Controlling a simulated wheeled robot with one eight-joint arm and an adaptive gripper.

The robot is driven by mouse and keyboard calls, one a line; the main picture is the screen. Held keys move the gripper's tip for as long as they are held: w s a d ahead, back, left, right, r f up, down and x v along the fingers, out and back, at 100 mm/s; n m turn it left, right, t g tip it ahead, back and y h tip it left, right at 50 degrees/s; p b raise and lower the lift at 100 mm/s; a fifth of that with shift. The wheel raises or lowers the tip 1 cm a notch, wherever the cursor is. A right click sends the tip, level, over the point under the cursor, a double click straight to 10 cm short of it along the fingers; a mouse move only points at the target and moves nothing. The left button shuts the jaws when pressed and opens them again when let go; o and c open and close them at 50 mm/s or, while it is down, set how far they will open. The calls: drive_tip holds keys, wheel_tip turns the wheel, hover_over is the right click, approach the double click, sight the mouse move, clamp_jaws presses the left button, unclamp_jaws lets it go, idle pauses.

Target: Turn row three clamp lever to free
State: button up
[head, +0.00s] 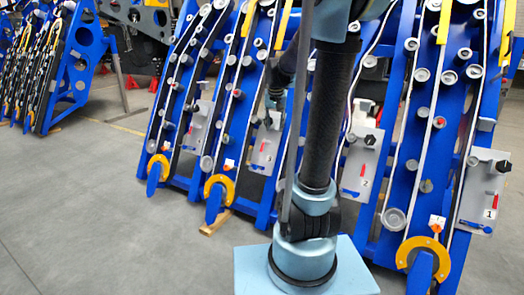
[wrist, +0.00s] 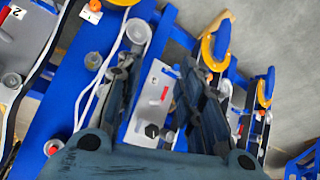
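The row three clamp lever is a small red handle (wrist: 165,93) on a pale grey plate (wrist: 145,112) in the middle of the wrist view. In the head view the lever (head: 263,146) shows on its plate (head: 266,155), left of my arm. A dark round knob sits on the same plate near the lever. My gripper (wrist: 163,74) is open, with one dark finger on each side of the plate in the wrist view. The lever shows between the fingers, and no contact is visible. In the head view my gripper (head: 273,110) is small, partly behind my arm, close above the plate.
Similar plates with red levers stand on neighbouring blue rows: plate 2 (head: 362,165) and plate 1 (head: 484,190) to the right, another (head: 197,128) to the left. White belts, rollers and yellow-orange half rings (head: 219,188) line the rows. Grey floor (head: 80,200) is clear at left.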

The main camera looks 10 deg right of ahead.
drive_tip(key=w+f+m, duration=0.1)
drive_tip(key=w+f, duration=0.1)
drive_tip(key=w, duration=0.7)
drive_tip(key=w+f, duration=0.2)
drive_tip(key=w, duration=0.6)
drive_tip(key=m+t, duration=0.1)
drive_tip(key=m, duration=0.1)
approach(262, 147)
drive_tip(key=x, duration=1.1)
drive_tip(key=shift+w+d+r, duration=0.15)
drive_tip(key=shift+w+r, duration=0.05)
drive_tip(key=shift+w, duration=0.1)
clamp_jaws()
